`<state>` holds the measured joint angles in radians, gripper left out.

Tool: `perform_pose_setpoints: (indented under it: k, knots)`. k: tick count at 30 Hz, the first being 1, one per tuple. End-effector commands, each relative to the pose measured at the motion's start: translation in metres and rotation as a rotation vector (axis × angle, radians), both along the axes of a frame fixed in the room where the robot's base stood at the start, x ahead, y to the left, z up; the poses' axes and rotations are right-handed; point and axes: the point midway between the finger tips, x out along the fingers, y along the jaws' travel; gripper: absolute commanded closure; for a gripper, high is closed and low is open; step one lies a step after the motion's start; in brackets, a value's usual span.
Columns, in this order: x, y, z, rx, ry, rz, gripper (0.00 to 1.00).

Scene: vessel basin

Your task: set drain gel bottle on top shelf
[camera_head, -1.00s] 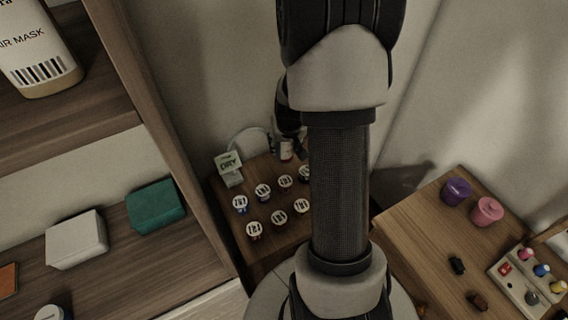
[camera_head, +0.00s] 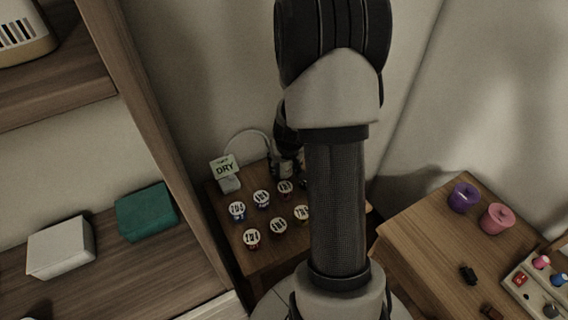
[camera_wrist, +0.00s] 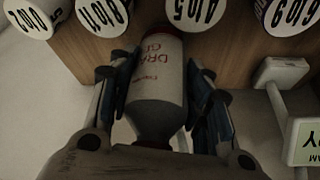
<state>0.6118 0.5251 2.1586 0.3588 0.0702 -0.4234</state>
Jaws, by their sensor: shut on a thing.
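My gripper (camera_wrist: 160,75) is shut on the drain gel bottle (camera_wrist: 158,88), a grey-white bottle with red lettering and a red end. The fingers press on both sides of it. In the head view my gripper (camera_head: 287,163) is small and dark at the back of the small wooden table, partly behind my arm, and the bottle is hard to make out there. Whether a higher board exists is out of view.
Several numbered white-lidded jars (camera_head: 262,198) stand on the small table (camera_head: 226,212), close to the bottle. A white box (camera_head: 60,248) and a teal box (camera_head: 147,211) sit on the lower shelf. A second table (camera_head: 420,240) holds candles.

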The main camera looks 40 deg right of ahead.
Motion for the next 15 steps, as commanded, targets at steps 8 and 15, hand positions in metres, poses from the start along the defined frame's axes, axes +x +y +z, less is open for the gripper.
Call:
perform_pose_setpoints:
  k: [8,15]
  knots:
    - [-0.0001,0.0001,-0.0018,0.000,0.000,0.000,0.40]
    - [-0.0001,0.0001,-0.0018,0.000,0.000,0.000,0.35]
